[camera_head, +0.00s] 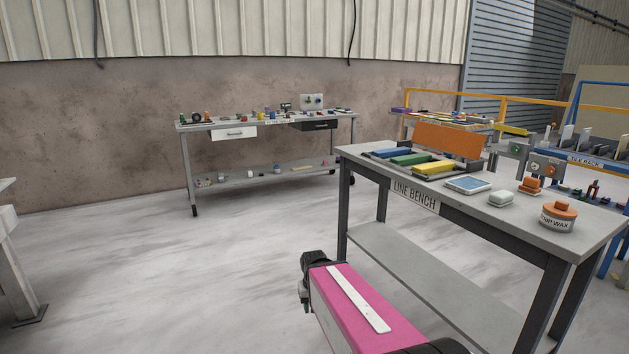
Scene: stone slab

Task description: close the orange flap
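The orange flap (447,139) stands raised, nearly upright, at the back of the line bench (585,228). In front of it, a blue flap (397,152), a green flap (413,159) and a yellow flap (434,168) lie flat in a row on a dark, low holder. The space at the foot of the orange flap is partly hidden by this row. A pink link of my arm (365,312) with dark joints shows at the bottom, in front of the bench and well short of the flap. I cannot make out my gripper's fingers.
On the bench are a blue-topped tablet (468,185), a pale soap-like block (501,198), an orange stacked piece (531,185) and a wax tin (558,217). A cluttered wheeled table (184,123) stands by the back wall. The floor at left centre is clear.

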